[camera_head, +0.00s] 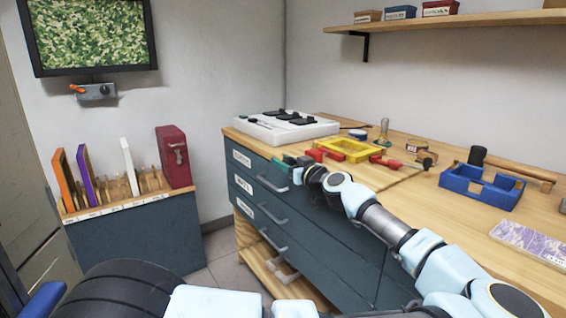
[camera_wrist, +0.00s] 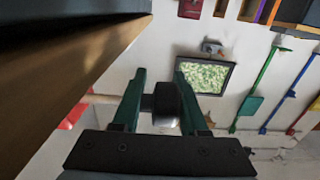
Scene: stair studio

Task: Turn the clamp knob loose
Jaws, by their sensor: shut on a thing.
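My gripper (camera_head: 284,163), with green fingers, is at the left front edge of the workbench in the head view. In the wrist view my gripper (camera_wrist: 160,100) has a finger on each side of a dark round knob (camera_wrist: 166,98) and is shut on it. A pale, shiny part shows just below the knob. In the head view the knob is hidden by my gripper and wrist. A red clamp (camera_head: 324,155) lies just beyond my gripper, beside a yellow frame (camera_head: 350,150). A second red clamp (camera_head: 385,162) is at the frame's right side.
A white tray with black pieces (camera_head: 262,132) stands on the bench behind my gripper. A blue holder (camera_head: 480,187) and a mallet (camera_head: 520,170) are to the right. Drawers with grey handles (camera_head: 272,182) lie below the bench edge. Floor shows at the left.

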